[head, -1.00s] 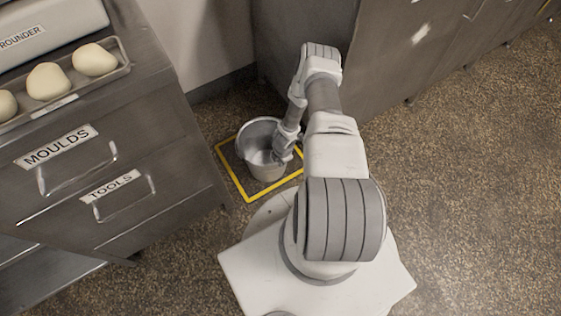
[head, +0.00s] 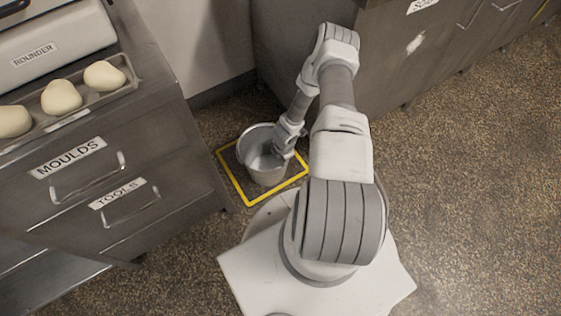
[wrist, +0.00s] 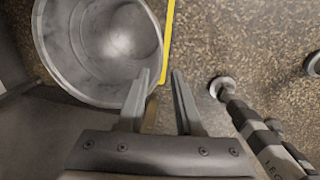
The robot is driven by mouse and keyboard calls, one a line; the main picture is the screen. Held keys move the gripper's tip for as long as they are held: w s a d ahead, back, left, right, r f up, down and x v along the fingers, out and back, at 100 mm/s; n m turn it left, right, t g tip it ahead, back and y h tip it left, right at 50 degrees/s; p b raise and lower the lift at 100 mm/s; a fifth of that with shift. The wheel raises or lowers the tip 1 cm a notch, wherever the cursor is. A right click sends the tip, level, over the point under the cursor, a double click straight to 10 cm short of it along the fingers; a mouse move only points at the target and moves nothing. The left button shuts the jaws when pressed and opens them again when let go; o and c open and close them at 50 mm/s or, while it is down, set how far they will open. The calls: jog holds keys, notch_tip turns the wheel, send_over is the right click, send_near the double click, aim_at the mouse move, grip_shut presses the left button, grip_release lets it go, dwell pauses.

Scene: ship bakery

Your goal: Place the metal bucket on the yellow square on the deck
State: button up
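The metal bucket (head: 266,177) stands within the yellow square (head: 232,181) on the deck, its open mouth facing up. In the wrist view the bucket (wrist: 62,42) fills the upper left, and a strip of the yellow square (wrist: 168,40) shows beside its rim. My gripper (wrist: 160,75) is at the bucket's right rim, its two fingers apart. The left finger overlaps the rim and the right finger is outside it. No grip on the rim is visible. In the head view my gripper (head: 281,155) is partly hidden by my wrist.
A steel counter (head: 180,130) with drawers stands close on the left, holding a tray (head: 128,82) of dough balls and a rounder (head: 55,50). A steel cabinet (head: 385,60) stands behind my arm. The speckled deck (head: 480,190) is clear on the right.

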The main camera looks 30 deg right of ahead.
jog(key=w+d+r+m+t+h, duration=0.15)
jog(key=w+d+r, duration=0.25)
jog(key=r, duration=0.9)
jog(key=w+d+r+m+g+h, duration=0.1)
jog(key=w+d+r+m+h, duration=0.2)
jog(key=r, duration=0.9)
notch_tip(320, 180, up, 20)
jog(key=m+h, duration=0.2)
jog(key=m, duration=0.2)
jog(key=s+a+r+m+t, duration=0.1)
jog(key=s+a+r+m, duration=0.25)
jog(key=r, duration=0.45)
jog(key=s+a+r+m, duration=0.2)
jog(key=s+a+r, duration=0.25)
jog(key=r, duration=0.35)
jog(key=s+a+r+m+t+y, duration=0.4)
jog(key=s+a+y, duration=0.3)
jog(key=s+a, duration=0.65)
notch_tip(320, 180, up, 20)
jog(key=g+p, duration=0.1)
jog(key=p, duration=1.8)
jog(key=shift+s+d+r+p, duration=0.2)
jog(key=shift+s+r+p, duration=0.05)
jog(key=shift+p, duration=0.1)
